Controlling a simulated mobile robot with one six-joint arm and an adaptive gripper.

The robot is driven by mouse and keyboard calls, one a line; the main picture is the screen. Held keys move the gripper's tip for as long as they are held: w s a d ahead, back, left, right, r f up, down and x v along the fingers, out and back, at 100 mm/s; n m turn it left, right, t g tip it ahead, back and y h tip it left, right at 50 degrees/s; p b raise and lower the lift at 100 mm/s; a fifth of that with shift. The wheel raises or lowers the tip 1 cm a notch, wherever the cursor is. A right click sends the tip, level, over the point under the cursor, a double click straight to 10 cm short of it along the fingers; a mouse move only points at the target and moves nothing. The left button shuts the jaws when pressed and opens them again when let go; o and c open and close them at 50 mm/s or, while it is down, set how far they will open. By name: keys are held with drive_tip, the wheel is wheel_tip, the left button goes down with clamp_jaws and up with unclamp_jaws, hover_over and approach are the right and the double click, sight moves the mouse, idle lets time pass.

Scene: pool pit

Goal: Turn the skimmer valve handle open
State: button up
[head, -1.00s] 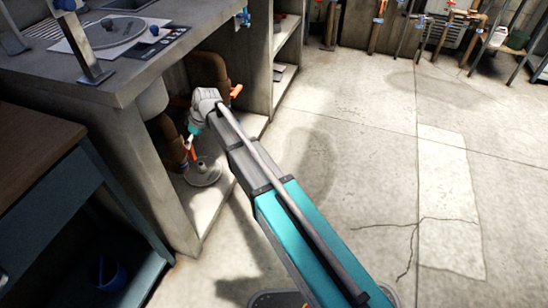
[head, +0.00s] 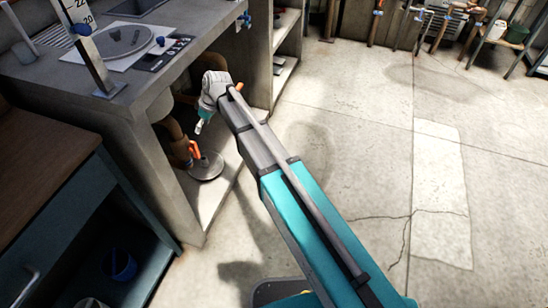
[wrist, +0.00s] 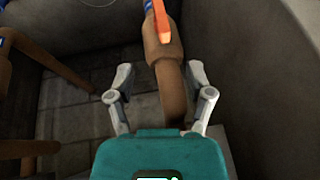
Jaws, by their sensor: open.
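An orange valve handle (wrist: 162,22) stands on a brown pipe (wrist: 175,90) in the wrist view, beyond my fingertips. My gripper (wrist: 161,72) is open, its two grey fingers on either side of the pipe as seen from the wrist, with no visible grip on anything. In the head view an orange handle (head: 194,152) shows under the counter, just below my gripper (head: 200,127). A second bit of orange (head: 237,88) shows beside my wrist, mostly hidden. I cannot tell which of these is the handle in the wrist view.
The concrete counter (head: 130,110) stands above the pipe bay, and its side wall (head: 165,185) is close to my arm. A round grey disc (head: 206,166) lies at the bay floor. A blue bench (head: 60,215) is at the left. The floor (head: 340,150) to the right is clear.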

drive_tip(key=s+d+f+m+b, duration=0.3)
drive_tip(key=d, duration=0.5)
drive_tip(key=s+d+f+m+b, duration=0.3)
drive_tip(key=d+b, duration=0.1)
drive_tip(key=d, duration=0.4)
drive_tip(key=s+d+f+m+y+b, duration=0.1)
drive_tip(key=s+d+f+m+b, duration=0.2)
drive_tip(key=d, duration=0.5)
drive_tip(key=shift+f+m+t+b, duration=0.3)
drive_tip(key=shift+f+t+b, duration=0.1)
drive_tip(key=shift+f+b, duration=0.25)
drive_tip(key=shift+s, duration=0.1)
drive_tip(key=s+d+r+m+g+h+p, duration=0.1)
drive_tip(key=s+d+r+m+h+p, duration=0.2)
drive_tip(key=d, duration=0.4)
drive_tip(key=s+d+r+m+h+p, duration=0.1)
drive_tip(key=s+d+h+p, duration=0.25)
drive_tip(key=d, duration=0.35)
wheel_tip(320, 180, up, 38)
drive_tip(key=p, duration=3.7)
drive_tip(key=shift+s+a+y, duration=0.3)
drive_tip(key=shift+s+y, duration=0.05)
drive_tip(key=shift+f, duration=0.15)
